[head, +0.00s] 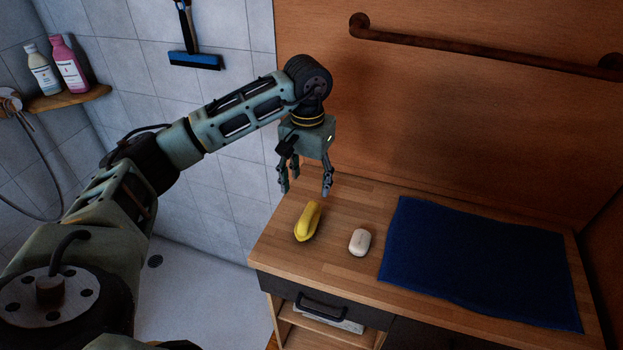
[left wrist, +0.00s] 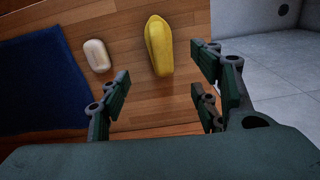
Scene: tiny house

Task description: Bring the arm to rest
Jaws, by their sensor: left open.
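My left gripper (head: 305,178) hangs above the back left part of the wooden counter, with its fingers pointing down. It is open and empty. In the left wrist view the left gripper (left wrist: 160,95) shows its fingers spread apart with nothing between them. A yellow elongated object (head: 307,221) lies on the counter in front of the gripper, apart from it; it also shows in the left wrist view (left wrist: 158,45), beyond the fingertips. My right gripper is in neither view.
A white soap-like bar (head: 359,242) and a dark blue towel (head: 480,262) lie on the counter (head: 345,195). A wooden rail (head: 480,48) is on the back wall. A tiled shower with a squeegee (head: 195,60) and a bottle shelf (head: 70,98) is at left.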

